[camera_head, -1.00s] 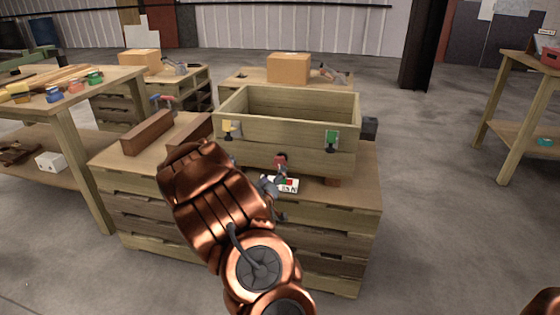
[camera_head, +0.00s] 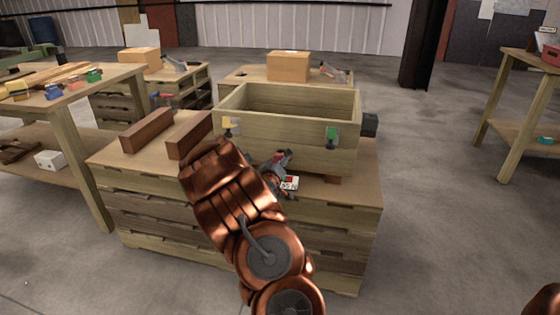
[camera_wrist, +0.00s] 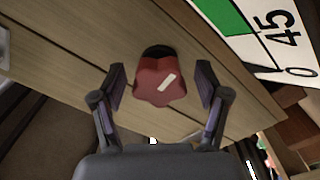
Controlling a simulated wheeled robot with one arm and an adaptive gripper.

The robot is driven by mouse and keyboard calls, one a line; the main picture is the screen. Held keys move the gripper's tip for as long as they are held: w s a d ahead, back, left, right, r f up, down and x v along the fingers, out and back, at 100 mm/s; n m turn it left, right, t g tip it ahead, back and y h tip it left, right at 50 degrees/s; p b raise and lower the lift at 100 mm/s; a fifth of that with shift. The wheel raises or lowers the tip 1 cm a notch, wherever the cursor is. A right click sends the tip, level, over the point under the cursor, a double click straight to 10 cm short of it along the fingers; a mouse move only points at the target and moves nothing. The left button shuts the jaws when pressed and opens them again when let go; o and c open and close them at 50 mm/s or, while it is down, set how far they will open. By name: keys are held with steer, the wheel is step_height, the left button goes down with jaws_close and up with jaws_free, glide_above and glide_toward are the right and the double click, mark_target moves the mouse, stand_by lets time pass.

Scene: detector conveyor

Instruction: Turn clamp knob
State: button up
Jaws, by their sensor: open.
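The clamp knob (camera_wrist: 158,82) is red with several lobes and a white mark slanting up to the right. In the wrist view it sticks out from the wooden box front on a dark round base. My gripper (camera_wrist: 160,88) is open, with one finger on each side of the knob and visible gaps to both. In the head view my gripper (camera_head: 278,165) is at the front wall of the wooden box (camera_head: 295,103), small and partly hidden by my copper arm. The knob is hard to make out there.
A white scale card with a green area and "45" (camera_wrist: 285,35) is beside the knob. Yellow (camera_head: 231,126) and green (camera_head: 332,137) tags mark the box front. Two brown blocks (camera_head: 147,129) lie left of the box on the workbench (camera_head: 350,205).

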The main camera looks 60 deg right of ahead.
steer(key=c, duration=1.2)
steer(key=shift+m, duration=0.3)
steer(key=m, duration=0.3)
steer(key=shift+m, duration=0.3)
steer(key=m, duration=0.4)
steer(key=shift+f+m, duration=0.1)
steer(key=shift+m, duration=0.2)
steer(key=m+b, duration=0.2)
steer(key=m, duration=0.2)
steer(key=shift+w+m+b, duration=0.1)
steer(key=shift+m+b, duration=1)
steer(key=shift+m, duration=0.9)
